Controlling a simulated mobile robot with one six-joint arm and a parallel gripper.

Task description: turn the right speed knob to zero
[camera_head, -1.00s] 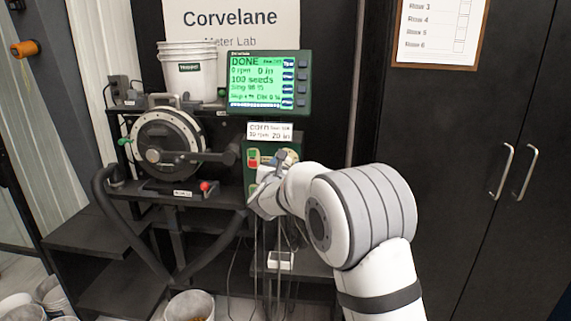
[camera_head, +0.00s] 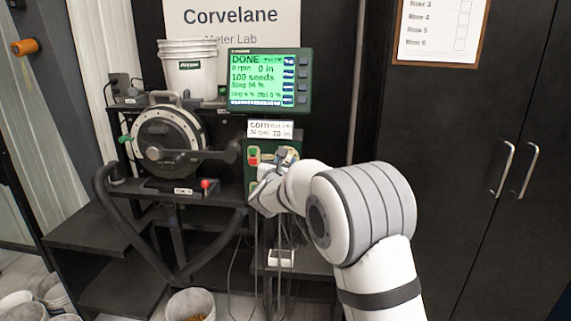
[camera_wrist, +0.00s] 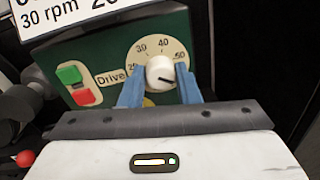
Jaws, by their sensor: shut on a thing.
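A white round knob (camera_wrist: 160,72) with a dark pointer line sits on a cream dial (camera_wrist: 152,50) in the wrist view. The dial's readable numbers run through 30, 40 and 50, and a "Drive" label is to its left. The pointer line points right and slightly down. My gripper (camera_wrist: 160,88) has its two blue fingers on either side of the knob, shut on it. In the head view my gripper (camera_head: 264,192) is at the green control box (camera_head: 254,178), and the knob between the fingers cannot be made out there.
A green and a red button (camera_wrist: 76,84) are left of the dial. A lit screen (camera_head: 268,80) reads DONE, 0 rpm and 100 seeds. A sign (camera_head: 270,130) stands above the box. The seed meter (camera_head: 168,142) is at left. Cables hang below the box.

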